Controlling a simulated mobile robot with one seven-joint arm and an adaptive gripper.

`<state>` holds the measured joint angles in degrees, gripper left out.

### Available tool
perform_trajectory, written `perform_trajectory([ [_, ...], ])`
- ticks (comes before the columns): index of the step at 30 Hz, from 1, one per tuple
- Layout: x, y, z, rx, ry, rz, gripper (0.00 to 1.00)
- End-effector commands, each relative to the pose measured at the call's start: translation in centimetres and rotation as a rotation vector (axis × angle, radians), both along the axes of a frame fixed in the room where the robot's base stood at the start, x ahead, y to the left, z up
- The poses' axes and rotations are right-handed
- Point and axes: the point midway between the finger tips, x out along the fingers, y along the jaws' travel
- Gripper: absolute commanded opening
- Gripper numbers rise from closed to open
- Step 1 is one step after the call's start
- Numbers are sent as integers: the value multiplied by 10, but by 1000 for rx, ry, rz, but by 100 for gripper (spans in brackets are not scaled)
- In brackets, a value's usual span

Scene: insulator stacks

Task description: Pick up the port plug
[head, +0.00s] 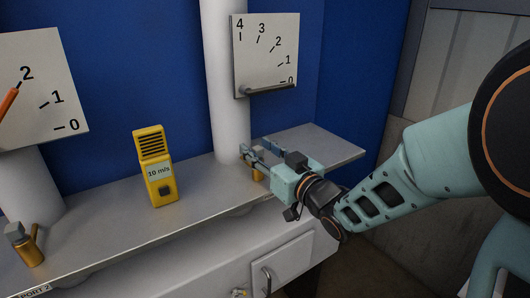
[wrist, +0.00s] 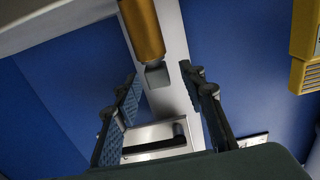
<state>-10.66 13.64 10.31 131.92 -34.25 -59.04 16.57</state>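A small grey square port plug (wrist: 157,75) caps a brass port fitting (wrist: 143,28) in the wrist view. In the head view the same brass fitting (head: 257,175) stands on the shelf just right of the base of the right white column, with its plug (head: 258,153) partly hidden by my gripper. My gripper (head: 259,150) reaches in from the right at the fitting's top. In the wrist view my gripper (wrist: 159,73) is open, with one finger on each side of the plug and visible gaps. I cannot tell the exact depth between fingertips and plug.
A second fitting (head: 34,252) with a grey plug (head: 14,232) is at the far left, near the "PORT 2" label. A yellow meter (head: 154,168) reading 10 m/s stands mid-shelf. The right white column (head: 229,90) and a dial board (head: 266,55) are close to my gripper.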

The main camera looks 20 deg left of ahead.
Motion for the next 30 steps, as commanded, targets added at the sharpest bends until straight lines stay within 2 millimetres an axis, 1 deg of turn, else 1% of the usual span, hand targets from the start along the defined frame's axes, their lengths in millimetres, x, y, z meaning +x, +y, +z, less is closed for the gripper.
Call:
perform_trajectory([
  [3, 4, 6, -1, 0, 1, 0, 38],
  [9, 5, 5, 0, -1, 1, -1, 38],
  [18, 5, 5, 0, 0, 0, -1, 5],
  [20, 5, 5, 0, 0, 0, -1, 0],
  [30, 5, 5, 1, 0, -1, -1, 0],
])
